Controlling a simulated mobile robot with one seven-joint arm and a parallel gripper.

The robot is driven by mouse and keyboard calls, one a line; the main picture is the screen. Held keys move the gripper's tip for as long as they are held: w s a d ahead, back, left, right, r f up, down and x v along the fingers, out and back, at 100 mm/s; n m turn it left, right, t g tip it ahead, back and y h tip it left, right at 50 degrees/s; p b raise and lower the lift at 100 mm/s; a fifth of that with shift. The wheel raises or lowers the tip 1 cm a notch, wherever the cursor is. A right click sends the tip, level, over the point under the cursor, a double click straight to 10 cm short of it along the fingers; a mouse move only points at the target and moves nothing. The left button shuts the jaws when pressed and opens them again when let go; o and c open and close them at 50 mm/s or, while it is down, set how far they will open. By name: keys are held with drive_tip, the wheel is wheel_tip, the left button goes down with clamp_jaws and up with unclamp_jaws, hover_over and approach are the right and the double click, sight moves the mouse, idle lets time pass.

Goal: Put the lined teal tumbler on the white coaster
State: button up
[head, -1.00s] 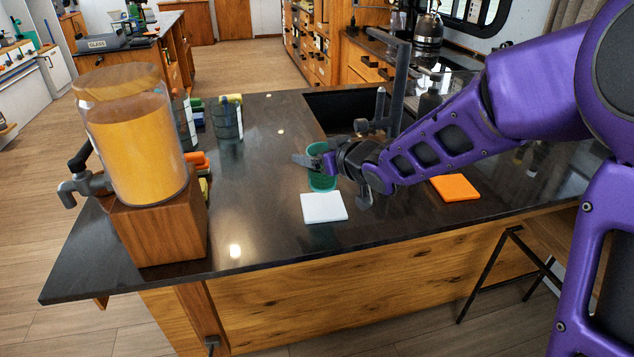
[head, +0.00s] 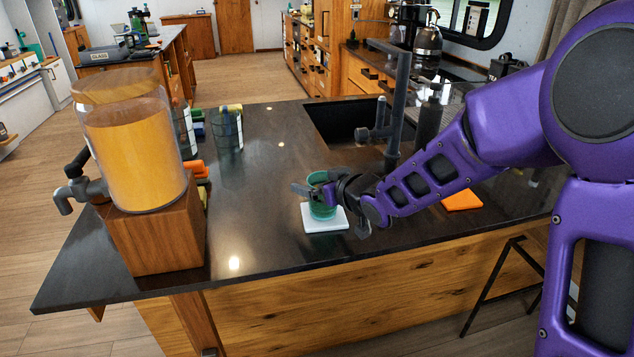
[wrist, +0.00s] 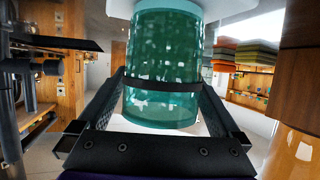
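The lined teal tumbler (head: 322,206) is upright over the white coaster (head: 324,224) near the counter's front edge. My gripper (head: 318,190) reaches in from the right and is shut around the tumbler's side. In the wrist view, which appears upside down, the tumbler (wrist: 165,65) fills the space between the two fingers. A pale edge of the coaster (wrist: 226,8) shows at the top there, by the tumbler's base. I cannot tell whether the base touches the coaster or hovers slightly.
A drink dispenser (head: 137,150) on a wooden block stands at the left. Another tumbler (head: 228,130) and stacked coloured pieces (head: 196,170) are behind it. An orange coaster (head: 462,200) lies right, partly behind my arm. The tap (head: 398,100) and sink are behind. The left-middle counter is clear.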

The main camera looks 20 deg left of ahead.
drive_tip(key=shift+r, duration=0.2)
drive_tip(key=p+v, duration=0.3)
drive_tip(key=v, duration=0.9)
drive_tip(key=shift+f, duration=0.1)
